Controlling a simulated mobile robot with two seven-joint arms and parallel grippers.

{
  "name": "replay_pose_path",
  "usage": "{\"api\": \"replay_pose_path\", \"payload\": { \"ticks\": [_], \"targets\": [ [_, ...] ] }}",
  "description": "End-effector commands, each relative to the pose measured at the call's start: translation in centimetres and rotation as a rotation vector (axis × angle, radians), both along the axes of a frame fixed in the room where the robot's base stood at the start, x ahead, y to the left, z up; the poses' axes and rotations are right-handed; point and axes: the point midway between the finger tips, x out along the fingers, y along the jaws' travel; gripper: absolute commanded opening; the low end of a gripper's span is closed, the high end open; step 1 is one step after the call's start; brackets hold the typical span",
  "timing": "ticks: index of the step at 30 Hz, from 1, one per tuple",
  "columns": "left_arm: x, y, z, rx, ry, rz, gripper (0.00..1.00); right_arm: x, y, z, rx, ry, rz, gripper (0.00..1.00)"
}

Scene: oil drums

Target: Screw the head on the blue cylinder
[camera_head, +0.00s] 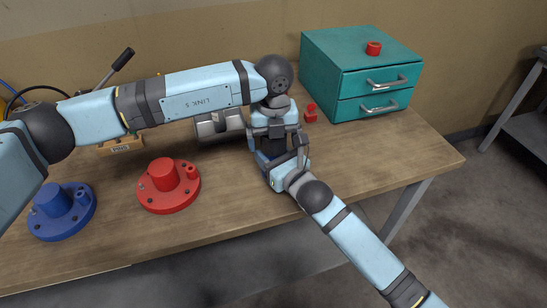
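A blue flanged base with a short blue cylinder (64,211) stands at the table's left front. My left gripper (275,143) points down at the middle of the table, its fingertips mostly hidden. My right gripper (299,156) reaches in from the lower right and meets it there, so the two hands overlap in view. A dark blue patch (264,160) shows beside the hands; the rest of it is hidden, and I cannot tell what it is or which hand touches it.
A red flanged base (168,185) stands right of the blue one. A grey metal cylinder (212,127) and a labelled wooden box (121,147) lie behind my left arm. A small red part (311,113) stands near the teal drawer cabinet (347,82), with another red part (373,48) on top.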

Motion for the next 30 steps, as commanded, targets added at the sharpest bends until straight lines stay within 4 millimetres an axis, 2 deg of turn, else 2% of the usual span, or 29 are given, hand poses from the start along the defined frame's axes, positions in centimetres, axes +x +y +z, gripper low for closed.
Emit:
{"api": "replay_pose_path", "payload": {
  "ticks": [8,19,26,28,30],
  "targets": [
    [0.0,0.0,0.2,0.0,0.0,0.001,0.93,0.0,0.0,0.0,-0.001,0.001,0.0,0.0],
    [0.0,0.0,4.3,0.0,-0.002,0.002,0.93,0.0,0.0,-0.1,-0.001,0.001,0.0,0.0],
    [0.0,0.0,4.5,0.0,0.0,0.002,0.93,0.0,0.0,0.0,-0.001,0.001,0.0,0.0],
    [0.0,0.0,4.6,0.0,0.0,0.003,0.88,0.0,0.0,0.0,-0.001,0.001,0.0,0.0],
    [0.0,-0.1,5.1,-0.002,0.0,0.024,0.88,0.0,0.0,0.0,-0.001,0.001,0.0,0.0]
  ]
}}
